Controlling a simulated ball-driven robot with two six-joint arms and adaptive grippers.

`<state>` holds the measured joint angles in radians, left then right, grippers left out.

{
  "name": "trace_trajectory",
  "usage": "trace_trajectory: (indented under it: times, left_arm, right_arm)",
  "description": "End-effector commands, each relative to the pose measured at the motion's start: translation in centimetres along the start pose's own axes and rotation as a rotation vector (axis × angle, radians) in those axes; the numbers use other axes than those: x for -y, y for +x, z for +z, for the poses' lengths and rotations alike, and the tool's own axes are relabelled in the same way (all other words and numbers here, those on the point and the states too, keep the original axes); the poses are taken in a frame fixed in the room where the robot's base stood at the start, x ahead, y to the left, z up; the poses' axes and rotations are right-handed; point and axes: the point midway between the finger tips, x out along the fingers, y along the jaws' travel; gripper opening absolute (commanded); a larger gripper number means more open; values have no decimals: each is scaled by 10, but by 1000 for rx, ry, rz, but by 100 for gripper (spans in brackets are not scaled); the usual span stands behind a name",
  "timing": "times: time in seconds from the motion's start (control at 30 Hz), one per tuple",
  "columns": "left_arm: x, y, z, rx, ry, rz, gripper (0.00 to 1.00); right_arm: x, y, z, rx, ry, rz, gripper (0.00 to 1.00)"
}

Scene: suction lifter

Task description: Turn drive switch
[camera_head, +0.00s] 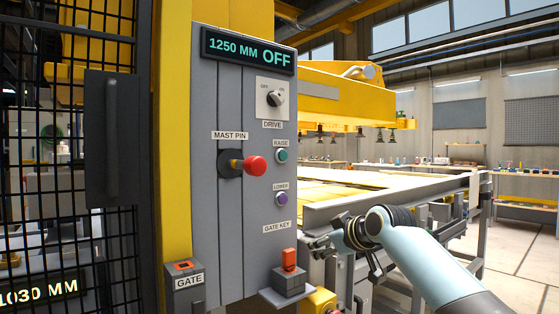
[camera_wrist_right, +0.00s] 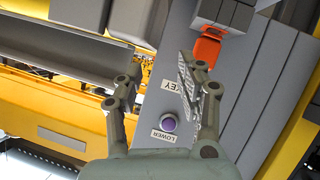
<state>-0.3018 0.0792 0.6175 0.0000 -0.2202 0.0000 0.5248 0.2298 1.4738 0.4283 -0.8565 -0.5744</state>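The drive switch (camera_head: 276,98) is a dark rotary knob on a pale plate, high on the grey control panel (camera_head: 225,200), above the DRIVE label. Its plate carries small OFF and ON marks, and the display (camera_head: 248,50) above reads 1250 MM OFF. My right gripper (camera_head: 318,243) is low and to the right of the panel, well below the switch and apart from it. The right wrist view shows its two fingers (camera_wrist_right: 160,80) spread with nothing between them. The switch is outside that view. My left gripper is not in view.
The red mast pin knob (camera_head: 255,165), green raise button (camera_head: 282,155) and purple lower button (camera_head: 282,199) are on the panel. The orange gate key (camera_head: 289,260) sits on a small ledge near my right gripper. A mesh fence (camera_head: 55,150) stands left; a yellow lifter beam (camera_head: 335,95) hangs behind.

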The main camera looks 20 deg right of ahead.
Motion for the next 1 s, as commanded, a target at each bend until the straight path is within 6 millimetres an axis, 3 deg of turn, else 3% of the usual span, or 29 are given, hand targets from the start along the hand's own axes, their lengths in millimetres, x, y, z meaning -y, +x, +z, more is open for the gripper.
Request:
trace_trajectory:
  times: [0.03, 0.1, 0.2, 0.3, 0.4, 0.53, 1.0]
  left_arm:
    - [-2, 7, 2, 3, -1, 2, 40]
    - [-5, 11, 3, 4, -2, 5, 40]
    - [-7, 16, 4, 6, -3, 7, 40]
    - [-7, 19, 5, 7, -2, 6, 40]
    - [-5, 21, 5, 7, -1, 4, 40]
    - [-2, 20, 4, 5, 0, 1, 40]
    - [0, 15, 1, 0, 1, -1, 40]
  right_arm:
    - [-18, -18, -61, -92, -61, 11, 38]
    - [-34, -53, -134, -201, -152, 21, 38]
    - [-45, -106, -213, -330, -278, 40, 38]
    - [-47, -150, -262, -415, -378, 59, 38]
    - [-46, -177, -287, -464, -438, 71, 38]
    - [-46, -181, -301, -483, -462, 76, 38]
    - [-43, -106, -340, -482, -459, 74, 38]
